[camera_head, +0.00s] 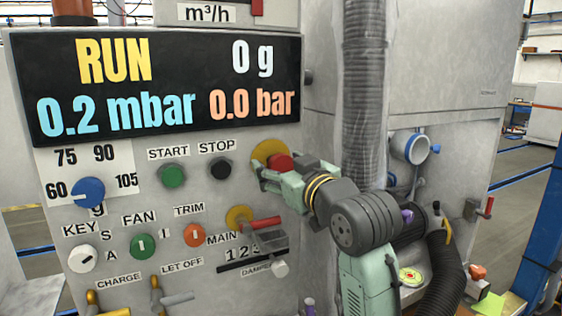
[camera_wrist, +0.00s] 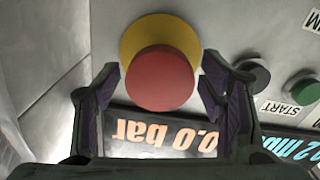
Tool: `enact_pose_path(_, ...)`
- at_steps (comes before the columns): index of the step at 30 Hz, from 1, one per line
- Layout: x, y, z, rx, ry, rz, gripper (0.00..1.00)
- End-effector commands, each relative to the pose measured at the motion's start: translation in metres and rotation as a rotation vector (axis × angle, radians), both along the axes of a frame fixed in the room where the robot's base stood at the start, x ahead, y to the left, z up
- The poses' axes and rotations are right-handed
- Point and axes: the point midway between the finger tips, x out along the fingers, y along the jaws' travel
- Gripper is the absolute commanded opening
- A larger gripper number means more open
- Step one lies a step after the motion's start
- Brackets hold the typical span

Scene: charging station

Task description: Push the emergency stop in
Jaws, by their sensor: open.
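The emergency stop is a red mushroom button (camera_head: 280,162) on a yellow round base (camera_head: 265,150), at the upper right of the control panel. In the wrist view the red button (camera_wrist: 160,80) fills the upper middle, with its yellow base (camera_wrist: 150,36) behind it. My gripper (camera_head: 268,172) is right in front of the button and partly covers it in the head view. In the wrist view my gripper (camera_wrist: 163,100) is open, with one finger on each side of the red button and nothing held. I cannot tell whether the fingers touch the button.
The black STOP button (camera_head: 220,168) and green START button (camera_head: 173,175) sit to the left. A grey ribbed duct (camera_head: 364,90) runs vertically beside my arm.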

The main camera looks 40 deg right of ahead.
Motion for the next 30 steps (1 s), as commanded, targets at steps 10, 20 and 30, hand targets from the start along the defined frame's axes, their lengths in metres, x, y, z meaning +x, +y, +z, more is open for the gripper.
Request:
enact_pose_path(10,0.0007,-0.0002,-0.0001,0.000,-0.001,0.000,0.57)
enact_pose_path(20,0.0005,-0.0001,0.0001,0.000,-0.001,0.000,0.35)
enact_pose_path(30,0.0004,-0.0001,0.0002,0.000,-0.001,0.000,0.13)
